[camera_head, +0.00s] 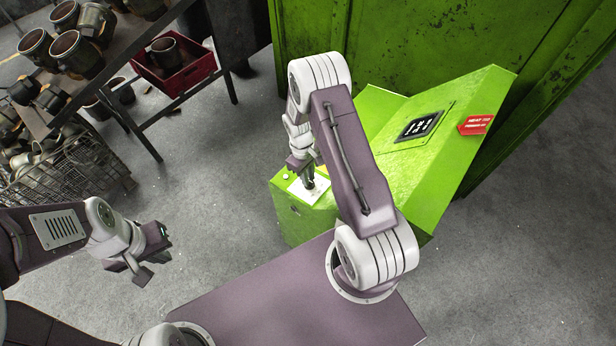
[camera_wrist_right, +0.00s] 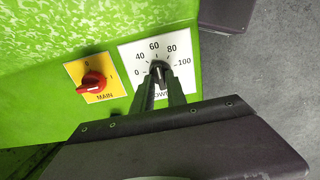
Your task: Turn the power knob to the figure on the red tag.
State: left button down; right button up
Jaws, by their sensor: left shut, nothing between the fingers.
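The power knob (camera_wrist_right: 158,67) is a small dark knob on a white dial plate (camera_wrist_right: 127,56) marked from 0 to 100. My right gripper (camera_wrist_right: 161,84) points down at it, with one finger on each side of the knob; whether both fingers press on it is unclear. The fingers hide part of the dial, and I cannot read the knob's exact setting. In the head view my right gripper (camera_head: 308,184) is over the white plate on the green console. The red tag (camera_head: 475,124) is on the console's right side; its figure is too small to read. My left gripper (camera_head: 151,263) is shut and empty, away from the console.
A red MAIN switch (camera_wrist_right: 93,82) on a yellow plate sits left of the dial. The green console (camera_head: 440,165) has a small dark display (camera_head: 419,126). A table with metal parts, a red crate (camera_head: 178,76) and a wire basket (camera_head: 75,170) stand at the left.

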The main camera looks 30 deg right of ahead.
jog(key=shift+o, duration=0.5)
notch_tip(320, 180, up, 9)
jog(key=w, duration=0.1)
jog(key=shift+a+b, duration=0.25)
jog(key=shift+b, duration=0.15)
jog(key=s+a+r+t, duration=0.15)
jog(key=a+r, duration=0.25)
jog(key=r, duration=0.5)
jog(key=s+a+m, duration=0.3)
jog(key=s+m, duration=0.1)
jog(key=s, duration=0.8)
jog(key=shift+f+m+t+y, duration=0.2)
jog(key=shift+m+t+y, duration=0.2)
jog(key=shift+t, duration=0.05)
